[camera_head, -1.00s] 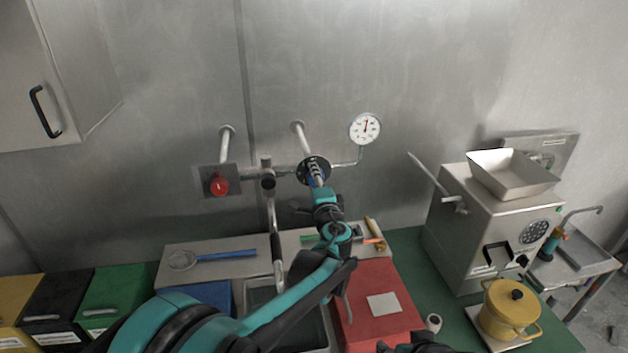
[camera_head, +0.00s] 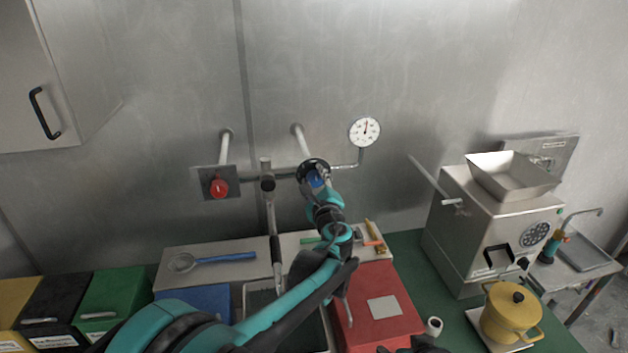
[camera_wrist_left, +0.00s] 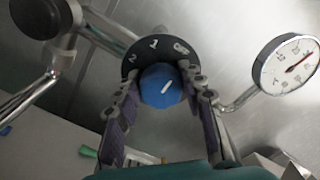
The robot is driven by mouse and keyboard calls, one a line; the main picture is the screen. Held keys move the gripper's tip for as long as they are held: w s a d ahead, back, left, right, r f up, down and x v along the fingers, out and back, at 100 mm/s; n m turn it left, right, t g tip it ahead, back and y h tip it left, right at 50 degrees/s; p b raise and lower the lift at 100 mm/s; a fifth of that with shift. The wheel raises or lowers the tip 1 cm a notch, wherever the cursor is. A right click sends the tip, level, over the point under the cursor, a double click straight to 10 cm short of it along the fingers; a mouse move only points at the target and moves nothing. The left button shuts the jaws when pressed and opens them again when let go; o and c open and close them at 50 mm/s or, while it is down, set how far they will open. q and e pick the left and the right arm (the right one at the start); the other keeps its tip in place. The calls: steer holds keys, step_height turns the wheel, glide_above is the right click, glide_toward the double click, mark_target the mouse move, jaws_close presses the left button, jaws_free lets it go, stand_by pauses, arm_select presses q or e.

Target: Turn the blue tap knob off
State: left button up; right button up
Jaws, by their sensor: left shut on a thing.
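The blue tap knob (camera_wrist_left: 161,86) sits on a round black dial plate marked 2, 1 and OFF (camera_wrist_left: 150,50) in the left wrist view. The white mark on the knob is slanted, its upper end toward the right, on the OFF side. My left gripper (camera_wrist_left: 160,100) is shut on the knob, one finger on each side. In the head view the knob (camera_head: 317,179) shows at the tip of my left gripper (camera_head: 320,182), partly hidden by the fingers. My right gripper (camera_head: 412,346) shows only as a dark part at the bottom edge; its fingers cannot be made out.
A red knob (camera_head: 219,188) on a grey plate is left of the tap pipe. A pressure gauge (camera_head: 364,131) is to the upper right.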

arm_select(q)
steer(key=shift+m, duration=0.4)
steer(key=shift+f, duration=0.1)
steer(key=o, duration=1.2)
steer(key=shift+s, duration=0.1)
steer(key=s, duration=0.4)
steer(key=s+d, duration=0.1)
steer(key=s, duration=0.2)
steer(key=s+d, duration=0.1)
steer(key=s, duration=0.3)
steer(key=shift+s+d, duration=0.2)
steer(key=shift+s, duration=0.15)
